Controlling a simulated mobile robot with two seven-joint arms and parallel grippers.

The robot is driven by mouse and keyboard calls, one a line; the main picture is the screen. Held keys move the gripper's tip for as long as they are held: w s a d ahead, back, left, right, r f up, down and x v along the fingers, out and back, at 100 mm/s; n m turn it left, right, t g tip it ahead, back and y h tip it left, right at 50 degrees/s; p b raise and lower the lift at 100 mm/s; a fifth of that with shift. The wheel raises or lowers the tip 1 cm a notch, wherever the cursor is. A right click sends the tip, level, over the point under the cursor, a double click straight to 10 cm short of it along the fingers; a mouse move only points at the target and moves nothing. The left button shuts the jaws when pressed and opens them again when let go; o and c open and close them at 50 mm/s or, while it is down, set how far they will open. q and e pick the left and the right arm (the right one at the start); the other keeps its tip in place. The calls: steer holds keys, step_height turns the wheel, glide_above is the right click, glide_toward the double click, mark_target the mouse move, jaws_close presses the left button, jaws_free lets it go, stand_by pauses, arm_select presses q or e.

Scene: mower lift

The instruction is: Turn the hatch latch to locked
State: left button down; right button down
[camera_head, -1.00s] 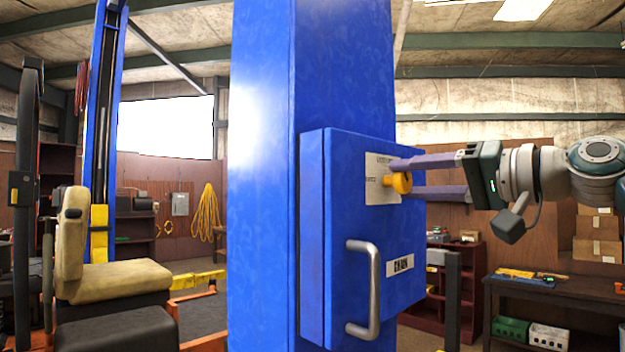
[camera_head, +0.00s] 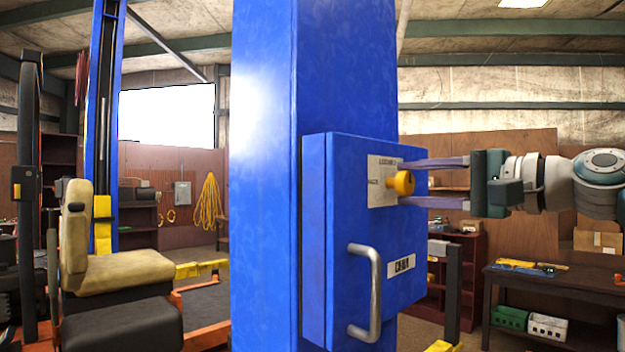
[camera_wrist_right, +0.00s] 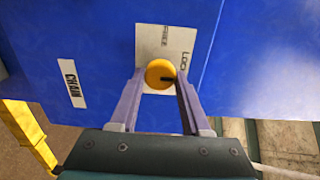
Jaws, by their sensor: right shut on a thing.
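The hatch latch is a round yellow knob (camera_head: 403,183) on a pale label plate (camera_head: 381,181) with dark lettering, on the blue hatch box (camera_head: 345,225). My right gripper (camera_head: 415,182) comes in from the right with its two long fingers at the knob. In the right wrist view, the fingertips of my right gripper (camera_wrist_right: 160,80) sit on either side of the yellow knob (camera_wrist_right: 159,73), shut on it. A dark mark shows on the knob's face there. The label lettering is only partly readable. My left gripper is not in view.
A metal handle (camera_head: 368,292) and a "CHAIN" label (camera_head: 401,264) are on the hatch below the knob. The box is fixed to a tall blue column (camera_head: 262,160). A beige seat (camera_head: 110,270) stands at the left, and a workbench (camera_head: 555,283) at the right.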

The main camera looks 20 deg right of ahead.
stand_by(0.4)
steer(key=shift+c, duration=2)
jaws_free()
steer(key=shift+s+d+f+b, duration=0.1)
steer(key=shift+s+b, duration=0.1)
steer(key=shift+b, duration=0.1)
steer(key=b+v, duration=0.7)
steer(key=v, duration=0.2)
steer(key=shift+s, duration=0.25)
